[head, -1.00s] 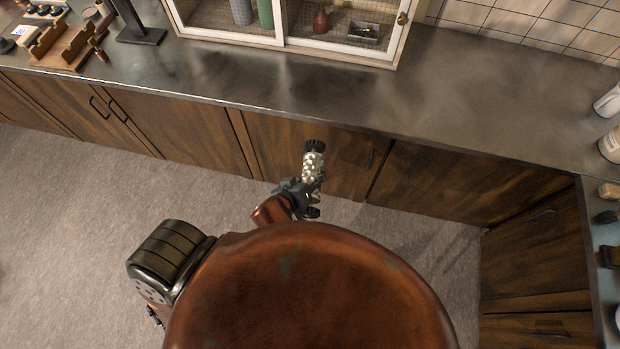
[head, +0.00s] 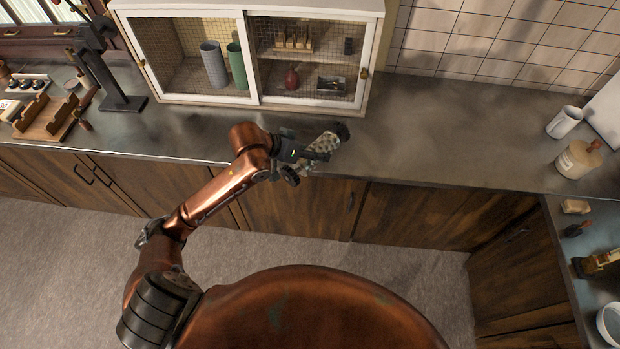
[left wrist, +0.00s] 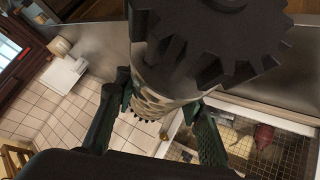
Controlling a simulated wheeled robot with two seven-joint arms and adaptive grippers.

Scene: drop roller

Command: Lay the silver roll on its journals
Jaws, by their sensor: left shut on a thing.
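My left gripper (head: 303,153) is shut on the silver roll (head: 325,143), near the front edge of the counter in the head view. The roll has a bumpy silver barrel and a dark toothed gear (head: 341,131) at its end, pointing to the right and back. In the left wrist view the roll (left wrist: 160,78) lies between the two fingers (left wrist: 163,115), with the large dark gear (left wrist: 215,40) close to the camera. A wooden stand with notched uprights (head: 48,117) is on the counter at far left. My right gripper is not in view.
A white mesh-door cabinet (head: 250,100) stands at the back of the counter. A dark metal stand (head: 122,102) is left of it. A jar (head: 575,163) and a white cup (head: 563,123) stand at right. The counter right of the cabinet (head: 440,130) is clear.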

